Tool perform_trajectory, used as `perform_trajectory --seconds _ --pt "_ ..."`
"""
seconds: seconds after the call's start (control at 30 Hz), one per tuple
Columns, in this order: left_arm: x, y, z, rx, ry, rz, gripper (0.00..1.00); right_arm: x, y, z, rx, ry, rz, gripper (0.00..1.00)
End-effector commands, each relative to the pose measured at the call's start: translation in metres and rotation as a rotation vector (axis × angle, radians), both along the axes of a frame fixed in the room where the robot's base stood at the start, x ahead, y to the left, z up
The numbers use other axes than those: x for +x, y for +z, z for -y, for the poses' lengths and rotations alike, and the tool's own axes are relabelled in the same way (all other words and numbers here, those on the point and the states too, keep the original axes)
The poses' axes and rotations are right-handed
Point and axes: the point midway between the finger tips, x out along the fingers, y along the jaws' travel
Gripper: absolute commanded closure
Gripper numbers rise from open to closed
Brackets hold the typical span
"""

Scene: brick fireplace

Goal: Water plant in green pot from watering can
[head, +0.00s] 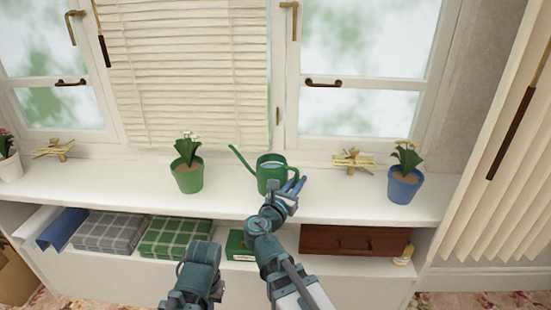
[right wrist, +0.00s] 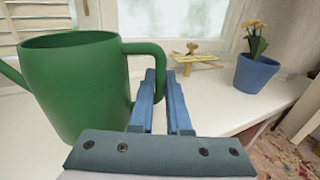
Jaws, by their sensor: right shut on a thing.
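The green watering can (head: 270,173) stands upright on the white windowsill, its long spout pointing left toward the plant in the green pot (head: 187,178). The pot holds brown soil and a leafy plant with small white flowers. My right gripper (head: 294,184) is at the can's right side, shut on its handle. In the right wrist view the can (right wrist: 75,85) fills the left side, and the blue fingers (right wrist: 162,88) close around the lower handle. Part of my left arm shows low in the head view; its gripper is not seen.
A blue pot (head: 404,190) with a flowering plant stands right of the can, beside a yellow wooden ornament (head: 352,161). A white pot (head: 10,167) is far left. Below the sill are folded plaid cloths (head: 175,238) and a brown drawer (head: 352,241). The sill between green pot and can is clear.

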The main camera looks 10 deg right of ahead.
Motion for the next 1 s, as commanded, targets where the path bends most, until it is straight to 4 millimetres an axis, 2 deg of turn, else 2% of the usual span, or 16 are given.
perform_trajectory --seconds 0.03,0.2,0.4,0.6,1.0 --pt "0.0 0.005 0.0 0.0 0.0 0.0 1.0 0.016 0.006 -0.002 0.002 0.04 0.004 1.0" --pt "0.0 0.014 0.0 0.0 0.0 0.0 1.0 0.061 0.014 -0.017 0.011 0.207 0.009 1.0" --pt "0.0 0.02 0.0 0.0 0.0 0.0 1.0 0.094 0.02 -0.032 0.021 0.354 0.013 1.0" --pt "0.0 0.021 0.0 0.0 0.0 0.0 1.0 0.104 0.021 -0.038 0.025 0.414 0.015 1.0" --pt "0.0 0.021 0.0 0.0 0.0 0.0 1.0 0.105 0.021 -0.039 0.025 0.419 0.014 1.0"
